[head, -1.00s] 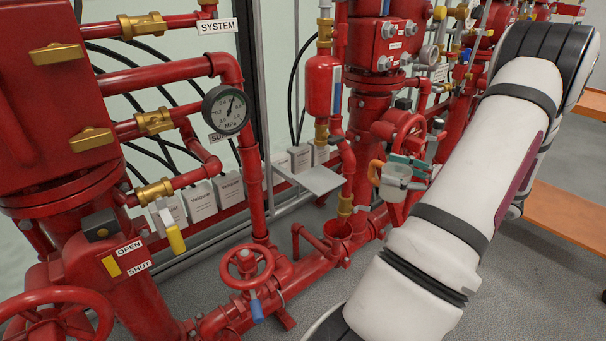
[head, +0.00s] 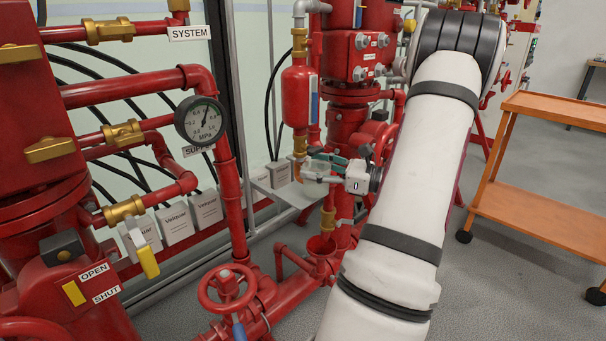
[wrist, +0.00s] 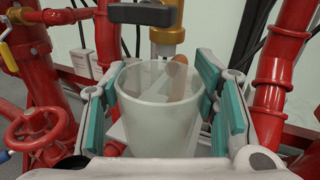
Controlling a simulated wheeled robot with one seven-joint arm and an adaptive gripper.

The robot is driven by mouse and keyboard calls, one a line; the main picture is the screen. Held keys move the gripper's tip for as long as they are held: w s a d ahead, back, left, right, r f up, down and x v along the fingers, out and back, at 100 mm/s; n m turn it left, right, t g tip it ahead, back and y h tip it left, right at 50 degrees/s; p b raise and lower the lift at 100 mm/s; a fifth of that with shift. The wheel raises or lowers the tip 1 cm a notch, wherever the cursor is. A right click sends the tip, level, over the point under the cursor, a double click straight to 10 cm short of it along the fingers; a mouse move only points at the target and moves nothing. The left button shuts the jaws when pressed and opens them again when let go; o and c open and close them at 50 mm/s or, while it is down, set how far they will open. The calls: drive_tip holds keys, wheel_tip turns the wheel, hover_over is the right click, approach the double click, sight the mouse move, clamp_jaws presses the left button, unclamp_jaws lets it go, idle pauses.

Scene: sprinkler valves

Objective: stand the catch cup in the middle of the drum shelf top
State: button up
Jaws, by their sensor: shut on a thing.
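The catch cup (head: 317,168) is a pale, translucent open-topped cup. It is upright between the teal pads of my gripper (head: 322,168), which is shut on it. In the wrist view the cup (wrist: 158,112) fills the middle, with a pad on each side. An orange part shows at its far side; I cannot tell whether it is a handle. A small light-grey shelf (head: 282,192), which I take for the drum shelf, sticks out behind the red pipes. In the head view the cup appears above its right part, apart from it. The shelf top is partly hidden by the gripper and cup.
A red cylinder (head: 299,97) with a brass fitting (head: 300,142) below hangs close by the cup. A red vertical pipe (head: 234,190) stands left of the shelf. White boxes (head: 206,208) line the wall. An orange trolley (head: 545,190) stands at right with open floor around it.

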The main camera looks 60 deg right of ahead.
drive_tip(key=w, duration=0.1)
drive_tip(key=w+b, duration=0.1)
drive_tip(key=w+f, duration=0.1)
drive_tip(key=shift+w+a+f+b, duration=0.1)
drive_tip(key=shift+w+a+b, duration=0.1)
drive_tip(key=shift+a+b, duration=0.15)
drive_tip(key=shift+f, duration=0.15)
drive_tip(key=shift+f, duration=0.1)
drive_tip(key=o, duration=1.3)
drive_tip(key=s+d+p, duration=0.2)
drive_tip(key=s+p, duration=0.2)
drive_tip(key=s, duration=0.8)
